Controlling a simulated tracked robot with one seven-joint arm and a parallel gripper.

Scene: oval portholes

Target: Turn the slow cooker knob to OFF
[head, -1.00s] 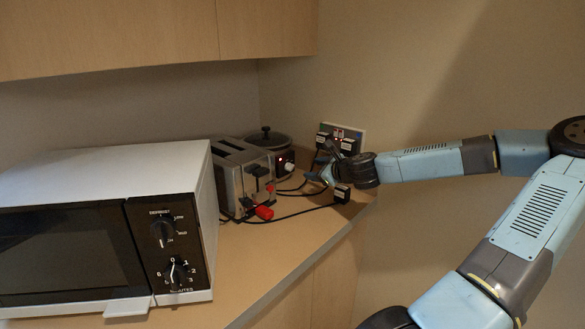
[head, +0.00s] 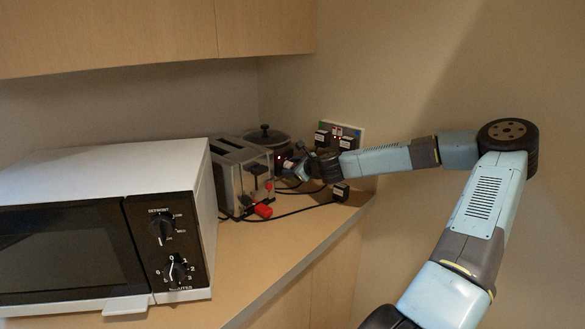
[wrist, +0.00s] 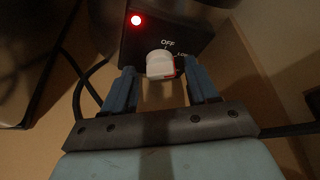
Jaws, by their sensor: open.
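The slow cooker (head: 266,138) stands in the back corner behind the toaster, with its dark lid on. In the wrist view its black control panel (wrist: 195,37) shows a lit red lamp, the word OFF and part of another label to the right. The white knob (wrist: 160,65) sits below OFF, with a red mark at its right side. My gripper (wrist: 162,82) is open, with one blue finger on each side of the knob and gaps between.
A steel toaster (head: 240,178) with red levers stands left of my gripper. A white microwave (head: 110,225) fills the left of the counter (head: 270,250). Plugs sit in a wall socket (head: 340,135) behind my arm, and black cables cross the counter.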

